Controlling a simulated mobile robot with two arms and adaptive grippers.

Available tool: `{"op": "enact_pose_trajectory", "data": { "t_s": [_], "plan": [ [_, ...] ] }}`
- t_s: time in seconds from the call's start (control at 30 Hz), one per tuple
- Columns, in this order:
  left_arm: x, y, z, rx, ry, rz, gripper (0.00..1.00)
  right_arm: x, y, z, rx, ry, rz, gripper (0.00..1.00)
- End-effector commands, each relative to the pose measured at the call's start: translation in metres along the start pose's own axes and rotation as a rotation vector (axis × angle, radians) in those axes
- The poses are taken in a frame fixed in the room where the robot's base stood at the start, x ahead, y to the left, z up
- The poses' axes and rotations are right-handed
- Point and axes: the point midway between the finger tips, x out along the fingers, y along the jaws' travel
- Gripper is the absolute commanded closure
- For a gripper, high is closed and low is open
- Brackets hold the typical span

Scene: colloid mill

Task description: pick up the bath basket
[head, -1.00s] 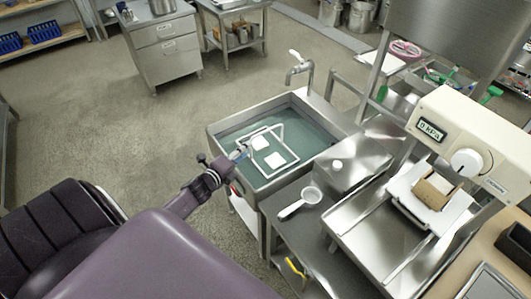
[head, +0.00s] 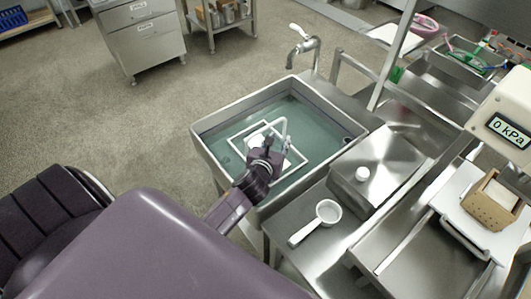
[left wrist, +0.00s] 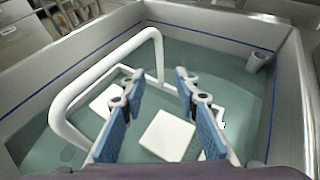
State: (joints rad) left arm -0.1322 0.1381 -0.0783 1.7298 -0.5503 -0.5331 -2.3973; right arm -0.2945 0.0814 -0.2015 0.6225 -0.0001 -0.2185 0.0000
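The bath basket is a white wire frame with a raised handle (head: 284,127), sitting in the water of a steel bath (head: 203,147). In the left wrist view the handle (left wrist: 98,68) arches up at the left and beyond my fingers. White square pieces (left wrist: 167,135) lie low in the basket. My left gripper (head: 279,146) is over the bath, covering part of the basket in the head view. In the left wrist view its two blue fingers (left wrist: 157,86) are spread with nothing held between them. My right gripper is not in view.
A white strainer or scoop (head: 326,213) lies on the steel bench beside the bath. A tap (head: 303,45) stands at the bath's far edge. A lidded steel box (head: 380,165) and a device reading 0 kPa (head: 510,130) stand to the right. Open floor lies left.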

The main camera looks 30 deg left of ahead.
Motion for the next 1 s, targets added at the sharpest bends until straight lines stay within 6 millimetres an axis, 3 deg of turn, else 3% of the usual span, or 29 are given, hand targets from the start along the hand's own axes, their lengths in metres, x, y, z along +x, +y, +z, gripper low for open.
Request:
{"op": "enact_pose_trajectory", "data": {
  "t_s": [0.2, 0.5, 0.83, 1.0],
  "plan": [
    [0.022, 0.000, 0.002, -0.004, -0.001, 0.000, 0.71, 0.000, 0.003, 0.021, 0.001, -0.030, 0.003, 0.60],
    [0.060, 0.000, 0.003, -0.006, 0.000, -0.001, 0.71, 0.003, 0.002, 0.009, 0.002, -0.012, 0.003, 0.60],
    [0.065, 0.001, 0.003, -0.004, 0.000, -0.001, 0.71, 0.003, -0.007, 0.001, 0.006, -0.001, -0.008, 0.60],
    [0.065, 0.001, 0.003, -0.004, 0.000, -0.001, 0.89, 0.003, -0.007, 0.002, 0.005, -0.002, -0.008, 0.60]
  ]
}}
